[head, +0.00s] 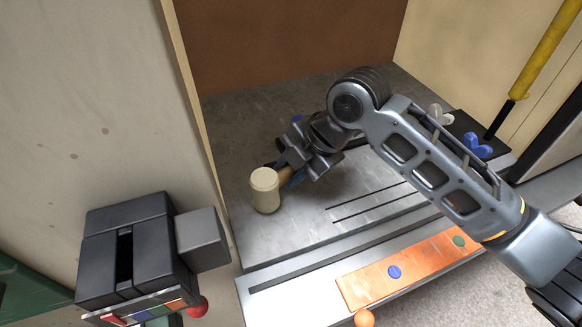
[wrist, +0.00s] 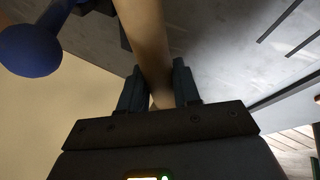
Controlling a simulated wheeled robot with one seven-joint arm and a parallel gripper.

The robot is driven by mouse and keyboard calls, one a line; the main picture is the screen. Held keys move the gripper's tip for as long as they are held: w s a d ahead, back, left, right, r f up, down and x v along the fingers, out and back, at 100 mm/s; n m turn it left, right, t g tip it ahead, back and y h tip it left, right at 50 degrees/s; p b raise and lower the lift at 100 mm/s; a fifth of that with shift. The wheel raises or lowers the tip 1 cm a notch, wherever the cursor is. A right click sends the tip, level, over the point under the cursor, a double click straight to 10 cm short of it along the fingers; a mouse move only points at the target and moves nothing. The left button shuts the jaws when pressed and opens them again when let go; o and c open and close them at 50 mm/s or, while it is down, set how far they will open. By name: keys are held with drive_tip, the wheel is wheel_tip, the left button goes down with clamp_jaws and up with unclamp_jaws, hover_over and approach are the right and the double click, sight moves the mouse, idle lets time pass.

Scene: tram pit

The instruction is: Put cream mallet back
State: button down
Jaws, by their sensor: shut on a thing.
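The cream mallet (head: 265,190) has a pale barrel-shaped head and a brown wooden handle. Its head is at the left part of the grey metal bench top (head: 300,240); I cannot tell whether it touches the surface. My gripper (head: 290,174) is shut on the handle, just behind the head. In the wrist view the handle (wrist: 148,45) runs up between the two dark fingers of my gripper (wrist: 160,90). The mallet's head is not clearly seen there. Part of the handle is hidden by my gripper in the head view.
A black block with a slot (head: 125,250) stands at lower left, beside a red ball (head: 197,306). An orange strip (head: 410,268) lies along the front edge. Blue (head: 478,146) and grey (head: 439,115) knobs and a yellow-handled bar (head: 540,50) are at right. The bench's front middle is clear.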

drive_tip(key=shift+f+b, duration=0.35)
drive_tip(key=shift+f, duration=0.15)
drive_tip(key=c, duration=0.7)
unclamp_jaws()
drive_tip(key=shift+b+v, duration=0.35)
drive_tip(key=shift+v, duration=3.55)
